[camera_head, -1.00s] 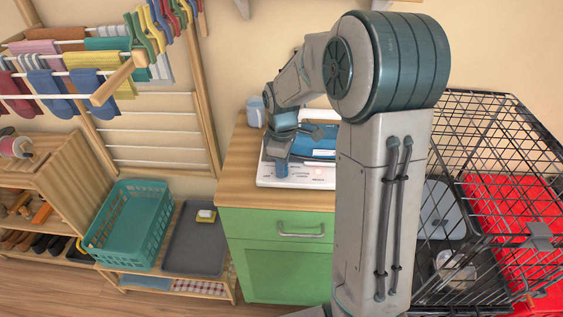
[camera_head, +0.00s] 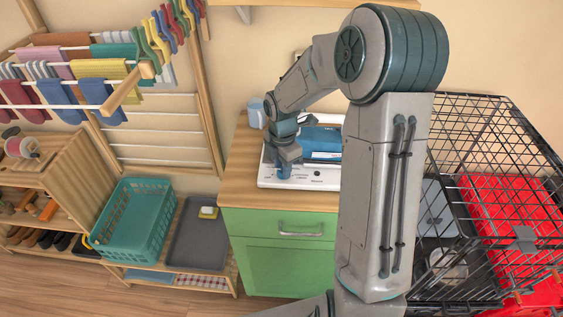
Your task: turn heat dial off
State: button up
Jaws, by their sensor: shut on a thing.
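A white appliance panel (camera_head: 328,183) with small printed marks and dark spots lies on the wooden top of the green cabinet. My gripper (camera_head: 284,168) points down at the panel's front left part. It is shut on a blue dial (camera_head: 284,172), which is small here and mostly hidden by the fingers. A blue thing (camera_head: 321,142) with a pale label lies on the back of the panel, to the right of my gripper. My arm hides the panel's right end, and the dial's pointer setting cannot be made out.
The green cabinet (camera_head: 270,256) stands at the wall, with a light blue cup (camera_head: 256,112) at its back left. A black wire crate (camera_head: 490,150) stands close on the right. A teal basket (camera_head: 131,222) and a grey tray (camera_head: 197,238) sit to the left.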

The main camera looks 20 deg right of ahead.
jog(key=shift+r+n+p, duration=0.1)
jog(key=shift+n+p, duration=0.2)
jog(key=shift+n, duration=0.3)
jog(key=o, duration=1)
notch_tip(320, 180, up, 14)
jog(key=shift+f+b, duration=0.15)
jog(key=shift+b, duration=0.2)
